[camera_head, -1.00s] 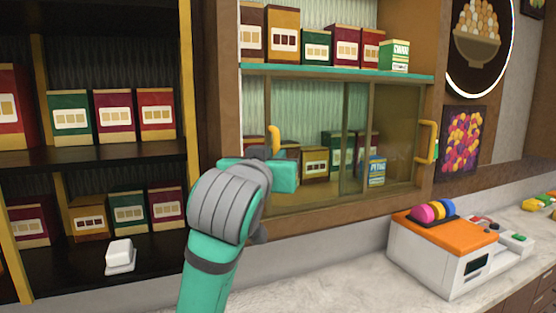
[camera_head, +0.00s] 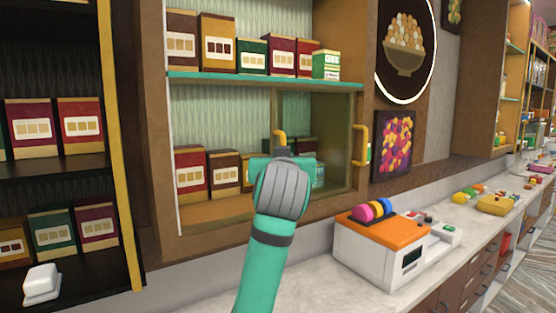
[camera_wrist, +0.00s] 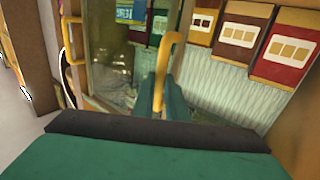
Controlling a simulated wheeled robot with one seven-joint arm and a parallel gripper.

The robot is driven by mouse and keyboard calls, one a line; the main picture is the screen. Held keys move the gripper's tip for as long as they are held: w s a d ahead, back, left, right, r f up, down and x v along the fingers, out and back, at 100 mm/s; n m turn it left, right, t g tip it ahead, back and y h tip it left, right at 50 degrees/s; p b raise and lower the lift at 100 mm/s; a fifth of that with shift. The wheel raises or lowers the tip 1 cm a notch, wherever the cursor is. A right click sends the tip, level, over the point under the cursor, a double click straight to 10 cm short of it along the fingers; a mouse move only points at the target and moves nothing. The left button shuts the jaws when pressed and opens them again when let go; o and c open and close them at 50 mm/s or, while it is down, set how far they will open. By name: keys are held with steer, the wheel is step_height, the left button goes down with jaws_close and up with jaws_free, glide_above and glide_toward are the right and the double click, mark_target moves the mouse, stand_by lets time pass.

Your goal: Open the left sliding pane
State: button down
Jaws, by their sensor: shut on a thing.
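The left sliding pane (camera_head: 297,110) is a framed glass panel in the cabinet below the green shelf. It stands at the right side of the opening, overlapping the right pane. Its yellow handle (camera_head: 280,137) also shows in the wrist view (camera_wrist: 168,58). My gripper (camera_wrist: 160,100) is shut on this handle, with its dark green fingers on either side of it. In the head view my wrist hides the fingertips. The right pane's yellow handle (camera_head: 360,145) is just to the right. The left part of the opening is uncovered, with boxes (camera_head: 191,173) standing inside.
More boxes (camera_head: 218,43) and a light green carton (camera_head: 326,64) stand on the upper shelf (camera_head: 262,79). An orange-topped scale (camera_head: 382,228) stands on the counter (camera_head: 305,285) below right. A dark shelf unit (camera_head: 60,165) stands at the left.

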steer(key=shift+d+f, duration=0.1)
steer(key=shift+d, duration=0.05)
steer(key=c, duration=2)
jaws_free()
steer(key=shift+c, duration=0.2)
steer(key=shift+s, duration=0.1)
steer(key=s, duration=1)
steer(key=shift+s+d, duration=0.2)
steer(key=shift+s, duration=0.1)
